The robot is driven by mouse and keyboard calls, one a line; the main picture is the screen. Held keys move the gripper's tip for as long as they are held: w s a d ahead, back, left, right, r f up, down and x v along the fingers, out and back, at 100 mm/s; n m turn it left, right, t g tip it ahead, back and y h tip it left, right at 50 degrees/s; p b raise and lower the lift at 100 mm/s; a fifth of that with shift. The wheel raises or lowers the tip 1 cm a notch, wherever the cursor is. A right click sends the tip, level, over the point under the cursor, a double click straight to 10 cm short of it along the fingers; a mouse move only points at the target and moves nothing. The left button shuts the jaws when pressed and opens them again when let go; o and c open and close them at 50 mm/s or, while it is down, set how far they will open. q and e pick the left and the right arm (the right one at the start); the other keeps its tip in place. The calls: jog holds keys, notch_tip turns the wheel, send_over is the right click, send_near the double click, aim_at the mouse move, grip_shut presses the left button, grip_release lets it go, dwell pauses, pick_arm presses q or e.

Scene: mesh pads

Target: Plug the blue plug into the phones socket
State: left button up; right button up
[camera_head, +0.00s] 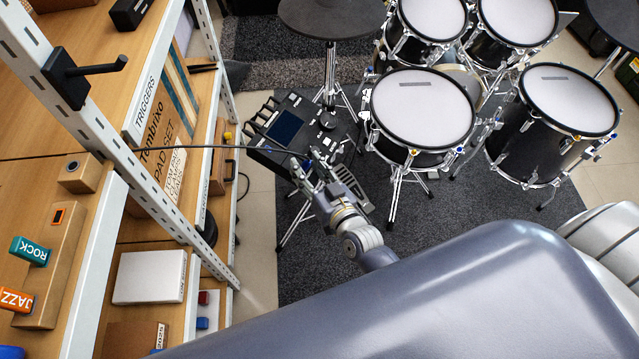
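My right gripper (312,162) is at the near right edge of the black drum module (268,153), which has a dark blue screen and knobs. The gripper is small in view, and I cannot tell whether its fingers are open or shut. A thin black cable (200,148) runs from the left across the shelf front towards the module and gripper. I cannot make out the blue plug at the cable's end for certain; the fingers may hide it. The phones socket is too small or hidden to make out. My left gripper is not in view.
A shelf with white metal posts (97,120) fills the left, with a black hook (85,72), boxes and a white box (150,277). Drums (422,107) on chrome stands are close on the right. Dark carpet (310,270) lies below. My own body covers the lower right.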

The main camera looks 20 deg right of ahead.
jog(key=s+d+r, duration=0.1)
jog(key=s, duration=0.9)
jog(key=shift+d+r, duration=0.2)
jog(key=shift+r, duration=0.1)
jog(key=shift+a, duration=0.1)
jog(key=c, duration=0.6)
jog(key=w+a+r+n+g+y+p, duration=0.1)
jog(key=w+a+n, duration=0.1)
jog(key=a, duration=0.1)
jog(key=w+a+r+n+g+y+p, duration=0.1)
jog(key=w+a+y, duration=0.1)
jog(key=w+a+r+n+g+y, duration=0.1)
jog(key=w+a+n, duration=0.1)
jog(key=a, duration=0.1)
jog(key=shift+w+a+r+n+y+p, duration=0.3)
jog(key=shift+w+r+y+p, duration=0.05)
jog(key=shift+y+p, duration=0.05)
grip_shut()
jog(key=w+a+r+n+g+y+p, duration=0.1)
jog(key=w+a+r+n+g+p, duration=0.15)
jog(key=n+g, duration=0.2)
jog(key=d+r+n+g+h+p, duration=0.3)
jog(key=d+n+g+h, duration=0.35)
jog(key=d, duration=0.55)
jog(key=shift+n+y, duration=0.3)
jog(key=shift+y, duration=0.05)
jog(key=b+x, duration=0.5)
jog(key=b, duration=0.1)
jog(key=shift+s+f, duration=0.1)
jog(key=shift+f, duration=0.25)
